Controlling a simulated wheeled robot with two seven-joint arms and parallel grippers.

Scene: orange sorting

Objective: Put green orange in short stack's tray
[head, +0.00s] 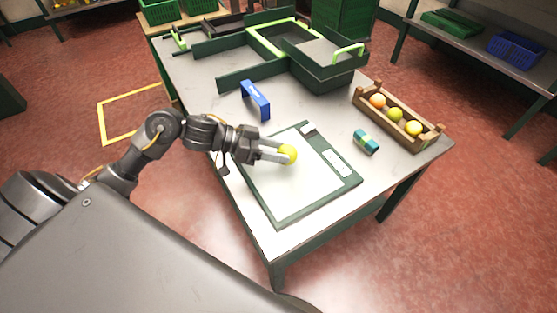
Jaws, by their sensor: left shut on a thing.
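My left gripper (284,154) is shut on a yellow-green orange (290,153) and holds it over the white panel of a green-framed board (285,213) on the table. I cannot tell whether the fruit touches the panel. A wooden crate (417,143) at the table's right holds an orange fruit (377,101), a yellow-green one (395,115) and a yellow one (414,128). Dark green trays stand at the back of the table, one with a light green handle (349,49). I cannot tell which tray belongs to the short stack. My right gripper is out of view.
A blue bracket-like object (255,99) stands behind the board. Green dividers (250,75) rise at the table's back. The grey tabletop (400,166) is bare at the front right.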

